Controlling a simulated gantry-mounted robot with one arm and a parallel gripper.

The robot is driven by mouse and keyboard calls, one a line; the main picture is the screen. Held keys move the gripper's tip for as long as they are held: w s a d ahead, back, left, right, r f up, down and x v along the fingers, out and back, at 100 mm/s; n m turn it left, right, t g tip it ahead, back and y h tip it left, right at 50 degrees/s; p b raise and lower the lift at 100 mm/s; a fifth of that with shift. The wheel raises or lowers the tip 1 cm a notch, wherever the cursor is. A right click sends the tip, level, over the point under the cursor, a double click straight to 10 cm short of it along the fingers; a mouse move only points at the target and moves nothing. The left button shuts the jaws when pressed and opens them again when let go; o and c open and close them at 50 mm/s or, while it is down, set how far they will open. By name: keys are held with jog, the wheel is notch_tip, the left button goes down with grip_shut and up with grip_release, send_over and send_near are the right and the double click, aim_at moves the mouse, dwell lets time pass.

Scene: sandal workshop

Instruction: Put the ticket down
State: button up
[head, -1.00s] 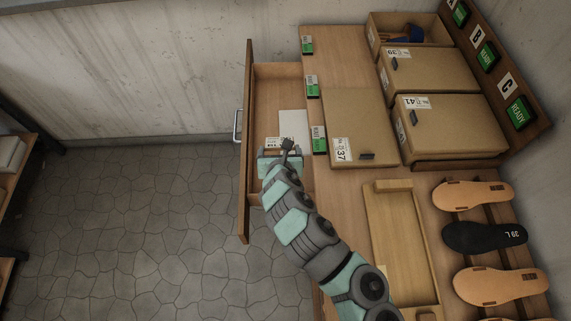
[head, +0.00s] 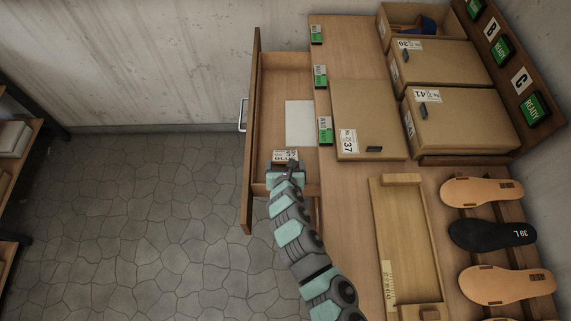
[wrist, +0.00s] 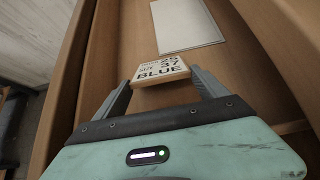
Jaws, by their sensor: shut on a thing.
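The ticket (wrist: 160,69) is a small light tag with dark print; "37" and "BLUE" can be read on it in the wrist view. It also shows in the head view (head: 285,155). My gripper (wrist: 160,80) is shut on it, one finger at each side. In the head view my gripper (head: 285,163) is over the open drawer (head: 275,83), towards its near end. Whether the ticket touches the drawer floor cannot be told. A blank white sheet (head: 300,123) lies in the drawer beyond the ticket; it also shows in the wrist view (wrist: 187,25).
Drawer walls stand close on both sides of my gripper. Box 37 (head: 365,110) and several green-and-white tags are on the bench right of the drawer. A wooden tray (head: 407,235) and sandal soles (head: 482,191) lie nearer. The drawer floor around the sheet is clear.

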jog(key=o, duration=1.3)
jog(key=shift+c, duration=0.2)
jog(key=shift+s+r, duration=0.1)
jog(key=shift+r, duration=0.05)
jog(key=p+v, duration=0.1)
jog(key=v, duration=1)
jog(key=shift+s+r+p, duration=0.25)
jog(key=shift+s+p, duration=0.05)
jog(key=shift+d, duration=0.1)
